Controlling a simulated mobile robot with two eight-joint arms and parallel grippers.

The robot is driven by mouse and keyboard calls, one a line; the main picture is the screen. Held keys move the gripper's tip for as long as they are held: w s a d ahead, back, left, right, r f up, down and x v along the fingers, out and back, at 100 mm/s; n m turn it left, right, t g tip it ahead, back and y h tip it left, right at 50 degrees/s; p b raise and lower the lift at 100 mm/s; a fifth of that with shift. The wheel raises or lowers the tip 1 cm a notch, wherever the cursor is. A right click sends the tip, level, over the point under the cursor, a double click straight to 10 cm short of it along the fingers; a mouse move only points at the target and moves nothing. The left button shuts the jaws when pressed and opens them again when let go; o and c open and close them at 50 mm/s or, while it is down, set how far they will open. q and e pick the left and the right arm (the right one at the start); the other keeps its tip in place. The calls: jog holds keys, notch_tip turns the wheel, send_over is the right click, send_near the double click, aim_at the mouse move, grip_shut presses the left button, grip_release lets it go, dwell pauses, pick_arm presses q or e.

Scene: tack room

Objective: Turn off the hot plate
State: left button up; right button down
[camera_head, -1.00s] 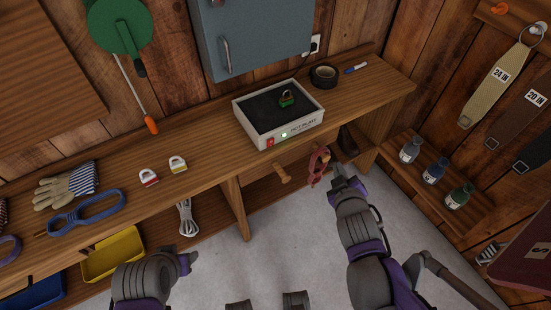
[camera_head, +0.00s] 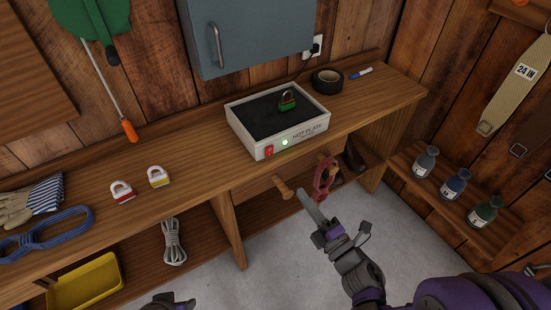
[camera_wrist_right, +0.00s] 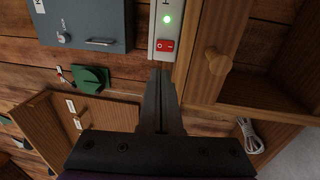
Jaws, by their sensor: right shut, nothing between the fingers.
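The hot plate (camera_head: 310,131) is a white box with a black top, on the wooden bench. Its front has a red rocker switch (camera_head: 268,151) and a lit green light (camera_head: 285,142). A green padlock (camera_head: 287,100) sits on its top. My right gripper (camera_head: 303,193) is shut and empty, in front of and below the hot plate, apart from it. In the right wrist view its fingers (camera_wrist_right: 161,75) point toward the red switch (camera_wrist_right: 164,45), with the green light (camera_wrist_right: 166,19) beyond. Only a bit of my left arm shows at the bottom edge; its fingers cannot be made out.
A wooden peg (camera_head: 283,187) and a red looped item (camera_head: 324,178) are near the right gripper, below the bench top.

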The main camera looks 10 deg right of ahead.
aim_at(270, 149)
jog(key=x, duration=1.4)
jog(key=shift+f+b, duration=0.1)
jog(key=shift+b, duration=0.25)
jog(key=shift+w, duration=0.1)
jog(key=shift+w+a+r+p, duration=0.1)
jog(key=shift+w+r+p, duration=0.2)
jog(key=shift+r, duration=0.1)
jog(key=shift+s+f, duration=0.1)
